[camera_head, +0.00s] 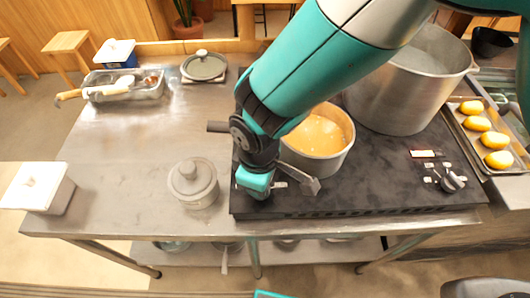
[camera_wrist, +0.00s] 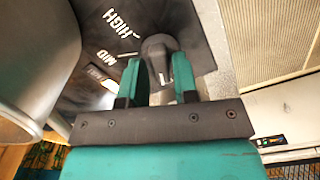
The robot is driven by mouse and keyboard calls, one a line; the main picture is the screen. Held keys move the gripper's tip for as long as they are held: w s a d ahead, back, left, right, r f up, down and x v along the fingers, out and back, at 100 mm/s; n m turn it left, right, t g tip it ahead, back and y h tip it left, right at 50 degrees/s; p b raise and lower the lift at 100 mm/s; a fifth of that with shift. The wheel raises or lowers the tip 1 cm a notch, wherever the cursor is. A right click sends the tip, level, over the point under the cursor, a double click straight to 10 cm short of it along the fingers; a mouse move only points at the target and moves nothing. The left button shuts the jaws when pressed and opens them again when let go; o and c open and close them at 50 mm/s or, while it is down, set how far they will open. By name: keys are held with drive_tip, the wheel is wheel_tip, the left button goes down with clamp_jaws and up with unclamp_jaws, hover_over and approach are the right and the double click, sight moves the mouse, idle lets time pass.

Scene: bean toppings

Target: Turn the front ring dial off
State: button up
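A dark dial (camera_wrist: 158,47) stands on the black stove panel in the wrist view. My gripper (camera_wrist: 167,70) is open, with one teal finger on each side of the dial; I cannot tell whether they touch it. White HIGH (camera_wrist: 122,22) and MID (camera_wrist: 107,57) markings lie left of the dial. In the head view my gripper hides this dial at the stove's front left corner. A pot of orange-brown food (camera_head: 320,132) stands just behind my gripper.
A large steel pot (camera_head: 405,88) stands at the back right of the stove. A tray of yellow items (camera_head: 487,170) lies at the far right. A lidded grey jar (camera_head: 193,184) stands close left of my gripper. The table's left middle is clear.

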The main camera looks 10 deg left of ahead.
drive_tip(key=shift+o, duration=0.9)
wheel_tip(320, 180, up, 17)
drive_tip(key=b, duration=0.2)
drive_tip(key=shift+r+b, duration=0.2)
drive_tip(key=shift+b, duration=0.1)
drive_tip(key=w+d+r+m+y, duration=0.2)
drive_tip(key=d+r+m, duration=0.2)
drive_tip(key=d, duration=0.8)
drive_tip(key=s+d+m+y, duration=0.2)
drive_tip(key=s+d+m, duration=0.3)
drive_tip(key=d, duration=0.5)
drive_tip(key=shift+s+d+r, duration=0.25)
drive_tip(key=shift+s+r, duration=0.15)
drive_tip(key=shift+s, duration=0.75)
